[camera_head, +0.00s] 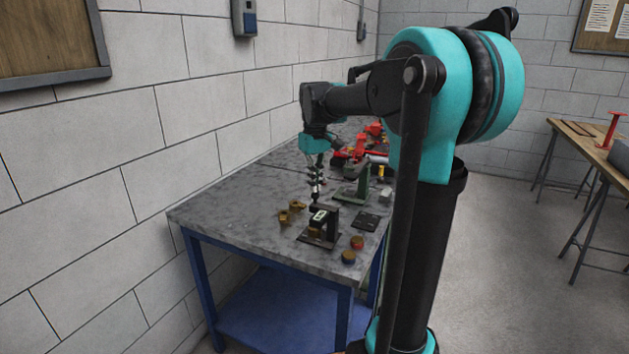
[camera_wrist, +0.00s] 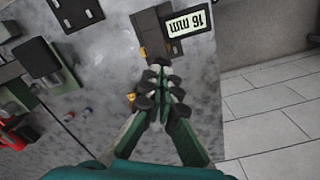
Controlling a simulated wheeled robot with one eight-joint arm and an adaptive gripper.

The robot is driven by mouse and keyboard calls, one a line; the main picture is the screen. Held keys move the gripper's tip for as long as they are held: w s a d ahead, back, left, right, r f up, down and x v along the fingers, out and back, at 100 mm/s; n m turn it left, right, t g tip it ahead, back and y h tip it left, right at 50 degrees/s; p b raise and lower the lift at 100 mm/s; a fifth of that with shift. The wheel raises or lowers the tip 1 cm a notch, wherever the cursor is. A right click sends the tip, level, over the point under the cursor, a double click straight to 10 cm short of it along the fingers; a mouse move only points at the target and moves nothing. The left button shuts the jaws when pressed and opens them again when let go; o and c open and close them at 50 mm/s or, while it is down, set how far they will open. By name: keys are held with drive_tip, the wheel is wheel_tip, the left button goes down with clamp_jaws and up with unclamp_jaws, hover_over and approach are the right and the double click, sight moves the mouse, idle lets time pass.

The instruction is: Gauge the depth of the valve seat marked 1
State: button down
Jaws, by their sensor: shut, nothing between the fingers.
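A dark upright device (camera_head: 327,232) stands on the bench on a flat base. It has a pale display that reads "16 mm", upside down in the wrist view (camera_wrist: 187,22). My gripper (camera_head: 316,193) points down just above and behind this device. In the wrist view my gripper (camera_wrist: 156,72) has its fingers together, with nothing between them, and its tips overlap the device's dark body (camera_wrist: 152,35). I cannot tell if they touch it. Brass-coloured parts (camera_head: 291,213) lie left of the device. No number 1 mark is legible, so I cannot tell which part is the valve seat.
Two small round caps (camera_head: 348,257) sit near the bench's front edge. A dark flat plate (camera_head: 368,220) and a green fixture (camera_head: 353,188) lie to the right and behind. Red equipment (camera_head: 362,145) stands farther back. The bench's left part (camera_head: 225,215) is clear.

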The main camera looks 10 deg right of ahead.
drive_tip(key=shift+r, duration=2.95)
drive_tip(key=shift+s, duration=0.15)
